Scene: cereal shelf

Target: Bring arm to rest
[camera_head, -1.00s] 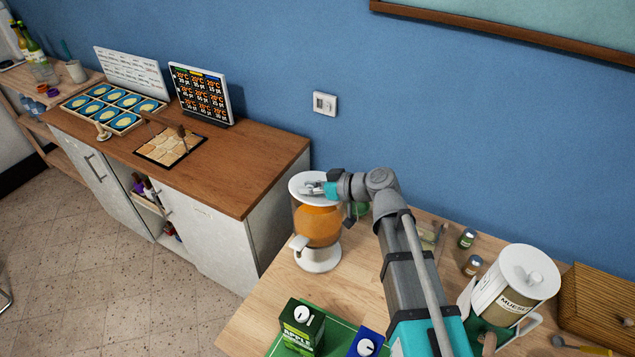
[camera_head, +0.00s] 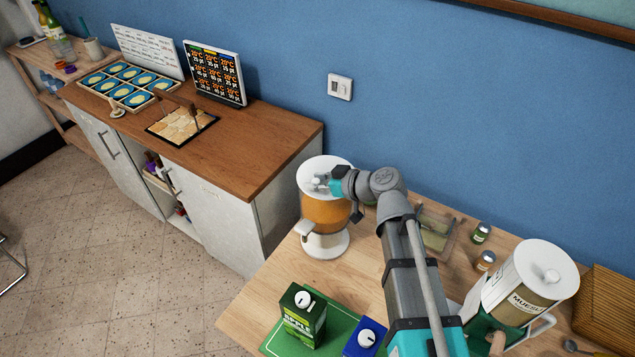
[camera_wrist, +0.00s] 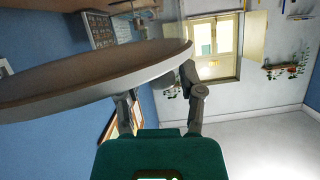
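My gripper (camera_head: 320,183) is at the left end of my arm, just over the white round lid (camera_head: 334,163) of a dispenser (camera_head: 325,212) with orange contents. The lid's pale rim (camera_wrist: 150,72) shows large and close to the fingers there. Whether a finger touches the lid cannot be told. The dispenser stands upright on the wooden table (camera_head: 275,290).
A muesli canister (camera_head: 520,285) stands at the right, near two small jars. A green apple carton (camera_head: 302,315) and a blue carton (camera_head: 365,340) stand at the front. A brown-topped cabinet (camera_head: 260,140) is at the left. The blue wall (camera_head: 430,120) is behind the table.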

